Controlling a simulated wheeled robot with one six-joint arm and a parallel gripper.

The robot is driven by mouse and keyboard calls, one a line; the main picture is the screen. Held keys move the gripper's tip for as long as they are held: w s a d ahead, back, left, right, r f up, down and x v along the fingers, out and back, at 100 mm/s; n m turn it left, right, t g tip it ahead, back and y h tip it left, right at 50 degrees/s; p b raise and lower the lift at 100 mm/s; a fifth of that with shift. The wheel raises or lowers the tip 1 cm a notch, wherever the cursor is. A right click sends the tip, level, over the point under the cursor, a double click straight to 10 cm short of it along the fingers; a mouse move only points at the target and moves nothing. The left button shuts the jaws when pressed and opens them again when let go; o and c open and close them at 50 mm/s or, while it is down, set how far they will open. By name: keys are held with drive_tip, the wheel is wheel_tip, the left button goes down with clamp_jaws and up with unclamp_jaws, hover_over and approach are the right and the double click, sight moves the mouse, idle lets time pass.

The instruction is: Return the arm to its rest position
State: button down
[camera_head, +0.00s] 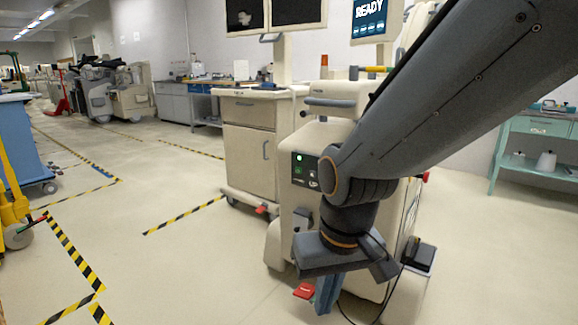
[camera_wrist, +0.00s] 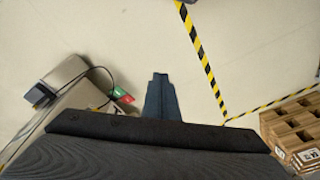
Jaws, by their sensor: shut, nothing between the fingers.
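My arm reaches in from the upper right of the head view and bends down at the elbow in front of a beige medical cart. My gripper (camera_head: 327,294) hangs at its lower end, pointing at the floor. In the wrist view my gripper (camera_wrist: 160,80) shows as narrow dark fingers, closed together, with bare floor beyond the tips. Nothing is held. Part of the beige cart is hidden behind my arm.
The beige cart (camera_head: 285,228) stands close behind my gripper; its base and cable also show in the wrist view. A drawer cart (camera_head: 248,150) is behind it. Pallets (camera_wrist: 290,130) lie at right in the wrist view.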

drive_tip(key=s+d+r+n+g, duration=0.1)
drive_tip(key=s+r+g, duration=0.1)
drive_tip(key=s, duration=0.5)
drive_tip(key=d+r+m+h+p, duration=0.1)
drive_tip(key=d+r+m+p, duration=0.3)
drive_tip(key=d+r+p, duration=0.8)
wheel_tip(320, 180, up, 2)
drive_tip(key=p, duration=1)
